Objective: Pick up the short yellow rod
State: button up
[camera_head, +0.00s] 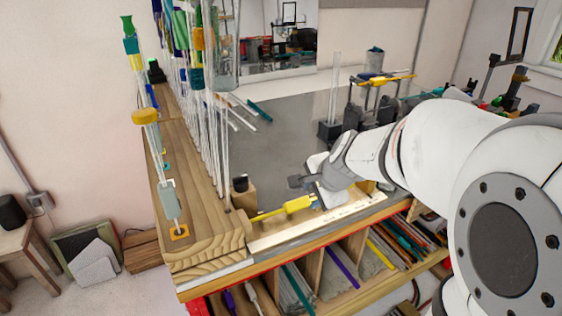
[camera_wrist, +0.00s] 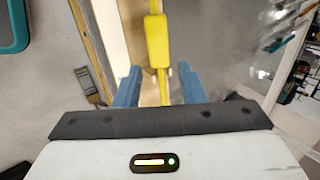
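In the wrist view the rod (camera_wrist: 157,42) runs upright through the middle of the picture. My gripper (camera_head: 317,201) is over the right end of the rod. In the wrist view its two blue fingers (camera_wrist: 159,80) are apart, one on each side of the rod, with a gap on both sides. How far the fingertips are above the tray I cannot tell.
A wooden rack (camera_head: 205,228) with several upright glass rods stands left of the tray. A small wooden block with a dark top (camera_head: 242,192) is close behind the rod. Lower shelves (camera_head: 340,268) hold coloured rods. The grey benchtop (camera_head: 290,140) behind is mostly clear.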

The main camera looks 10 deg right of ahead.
aim_at(303, 202)
jog(key=x, duration=0.6)
jog(key=shift+a+f, duration=0.1)
jog(key=shift+f, duration=0.25)
jog(key=shift+c, duration=0.3)
grip_shut()
